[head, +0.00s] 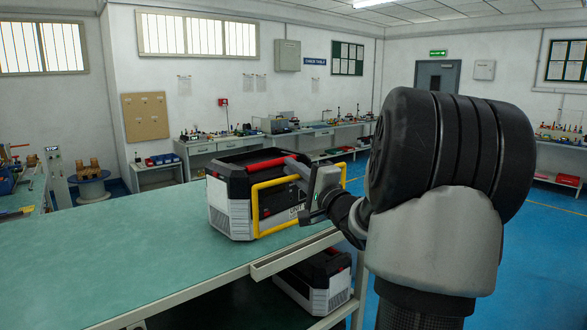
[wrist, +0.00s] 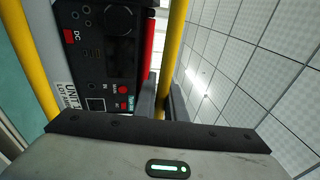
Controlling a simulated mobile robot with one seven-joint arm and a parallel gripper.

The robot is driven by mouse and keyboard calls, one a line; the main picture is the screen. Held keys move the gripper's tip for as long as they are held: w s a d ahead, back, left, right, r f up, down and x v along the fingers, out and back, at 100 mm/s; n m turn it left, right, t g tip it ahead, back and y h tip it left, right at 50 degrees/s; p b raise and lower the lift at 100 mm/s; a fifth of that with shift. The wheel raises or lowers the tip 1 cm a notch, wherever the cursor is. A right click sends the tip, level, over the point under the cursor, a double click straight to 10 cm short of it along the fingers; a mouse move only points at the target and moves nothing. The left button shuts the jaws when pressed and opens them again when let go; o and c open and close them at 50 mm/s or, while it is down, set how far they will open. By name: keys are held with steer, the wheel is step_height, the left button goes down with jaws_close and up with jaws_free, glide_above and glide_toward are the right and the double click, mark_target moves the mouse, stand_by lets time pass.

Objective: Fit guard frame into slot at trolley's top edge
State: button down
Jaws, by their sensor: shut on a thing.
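The guard frame (head: 254,210) is a yellow tubular rectangle, upright in front of a black and white unit on the trolley. My gripper (head: 300,178) is shut on one of its bars. In the wrist view, one yellow bar (wrist: 174,45) runs between the dark fingers (wrist: 165,98) and another yellow bar (wrist: 32,60) is at the left. The trolley (head: 130,245) has a green top. A pale slotted strip (head: 290,256) runs along its near edge, below the frame. The frame's lower bar appears above this strip; whether they touch is unclear.
The unit (head: 231,207) with a red handle stands close behind the frame, and its panel (wrist: 100,60) fills the left of the wrist view. A similar unit (head: 318,285) sits on the lower shelf. The green top left of the unit is clear. Workbenches (head: 215,150) line the far wall.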

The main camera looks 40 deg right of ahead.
step_height(320, 180, down, 6)
steer(key=b, duration=0.3)
steer(key=shift+r, duration=0.1)
steer(key=shift+r+p, duration=0.1)
steer(key=shift+p, duration=0.65)
stand_by(1.7)
steer(key=shift+f+b, duration=1.2)
steer(key=shift+f, duration=0.95)
steer(key=c, duration=1.7)
jaws_free()
steer(key=shift+c, duration=0.2)
steer(key=shift+s, duration=0.1)
steer(key=s+f+b, duration=0.1)
steer(key=s+f, duration=0.2)
steer(key=s, duration=1.4)
steer(key=shift+a+f, duration=0.15)
steer(key=shift+a, duration=0.15)
steer(key=shift+w, duration=0.1)
